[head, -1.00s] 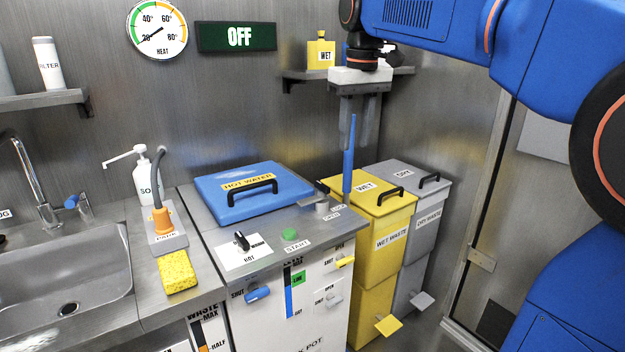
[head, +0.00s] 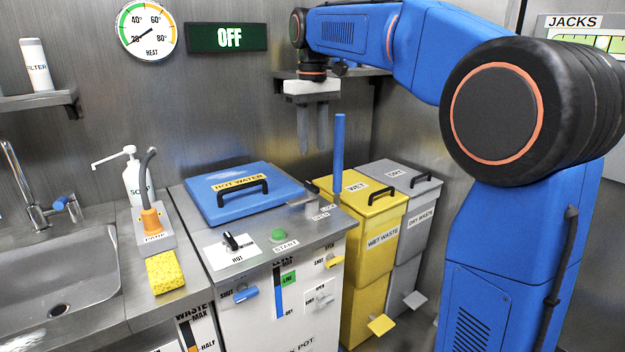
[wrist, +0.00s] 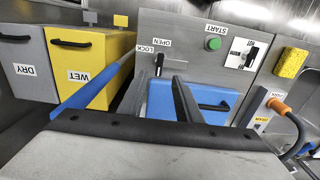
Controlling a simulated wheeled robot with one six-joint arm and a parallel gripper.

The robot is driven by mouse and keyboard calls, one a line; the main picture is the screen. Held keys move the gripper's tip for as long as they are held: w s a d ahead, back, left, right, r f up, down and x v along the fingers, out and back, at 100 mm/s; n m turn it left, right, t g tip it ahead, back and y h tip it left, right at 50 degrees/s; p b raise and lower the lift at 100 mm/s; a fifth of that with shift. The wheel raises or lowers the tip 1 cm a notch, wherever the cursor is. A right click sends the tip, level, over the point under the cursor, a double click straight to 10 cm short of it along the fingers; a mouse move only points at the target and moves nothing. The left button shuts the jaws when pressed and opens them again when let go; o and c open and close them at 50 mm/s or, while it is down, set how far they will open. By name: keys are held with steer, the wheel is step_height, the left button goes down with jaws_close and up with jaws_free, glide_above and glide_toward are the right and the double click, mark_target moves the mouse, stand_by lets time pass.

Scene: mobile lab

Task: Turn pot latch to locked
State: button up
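The pot (head: 225,225) has a blue lid (head: 215,190) labelled HOT WATER, which lies closed. The latch is near the right end of the pot's top, beside the small OPEN and LOCK labels. It is small in the head view (head: 311,203). In the wrist view the latch (wrist: 159,62) is a dark lever by those labels, pointing towards the lid; its exact setting is hard to tell. My gripper (head: 312,147) points down, above and behind the pot's right side, fingers apart and empty. It touches nothing that I can see. Its fingers also show in the wrist view (wrist: 158,95).
An upright blue pole (head: 338,150) stands right of the gripper, by the pot's right edge. Yellow WET (head: 375,215) and grey DRY bins (head: 415,190) are to the right. A wall shelf (head: 345,72) is behind my gripper. The START button (head: 278,235) and heat knob sit in front.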

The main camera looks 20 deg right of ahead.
mark_target(313, 185)
step_height(313, 185, down, 11)
steer(key=shift+r, duration=0.15)
steer(key=shift+c, duration=0.7)
jaws_close()
